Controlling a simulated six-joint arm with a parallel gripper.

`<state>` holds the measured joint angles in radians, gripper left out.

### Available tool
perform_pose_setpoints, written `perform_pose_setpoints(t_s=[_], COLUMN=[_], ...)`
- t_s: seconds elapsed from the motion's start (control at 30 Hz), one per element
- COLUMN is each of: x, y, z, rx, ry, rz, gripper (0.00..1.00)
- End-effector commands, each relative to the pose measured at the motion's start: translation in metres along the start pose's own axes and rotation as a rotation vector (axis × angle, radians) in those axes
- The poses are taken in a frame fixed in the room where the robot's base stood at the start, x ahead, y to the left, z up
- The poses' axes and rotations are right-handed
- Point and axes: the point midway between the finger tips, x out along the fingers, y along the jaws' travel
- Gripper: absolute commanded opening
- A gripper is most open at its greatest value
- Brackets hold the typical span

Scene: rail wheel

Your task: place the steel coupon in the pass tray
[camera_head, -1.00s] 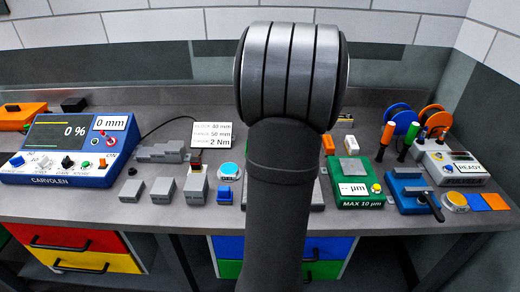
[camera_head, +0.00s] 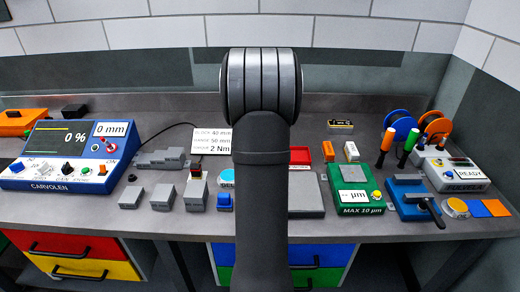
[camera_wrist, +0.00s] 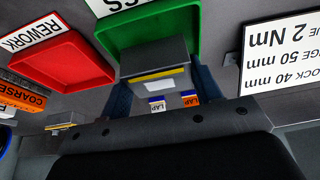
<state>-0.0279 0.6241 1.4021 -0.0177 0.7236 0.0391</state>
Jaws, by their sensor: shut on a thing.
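In the wrist view my gripper (camera_wrist: 163,88) has its blue fingers on either side of a grey block with a yellow stripe and a pale face, which appears to be the steel coupon (camera_wrist: 150,72). The jaws are shut on it. The green pass tray (camera_wrist: 112,38), its label partly cut off, lies just beyond and above the coupon in the picture. The coupon overlaps the tray's near edge; I cannot tell its height above it. In the head view my arm hides the gripper, coupon and green tray.
The red rework tray (camera_wrist: 102,72) is left of the green one and also shows in the head view (camera_head: 299,154). A white sign (camera_wrist: 285,58) stands at right. The green gauge (camera_head: 352,190) and blue vise (camera_head: 412,195) stand right of my arm.

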Motion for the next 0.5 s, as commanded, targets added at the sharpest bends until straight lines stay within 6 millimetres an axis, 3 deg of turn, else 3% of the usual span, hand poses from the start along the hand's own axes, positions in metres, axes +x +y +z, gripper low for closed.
perform_pose_setpoints(t_s=[0.17, 0.5], x=[0.020, 0.023], y=[0.000, 0.000], z=[0.007, 0.009], rx=[0.000, 0.000], ry=[0.003, 0.003], rz=[0.000, 0.000], gripper=[0.04, 0.04])
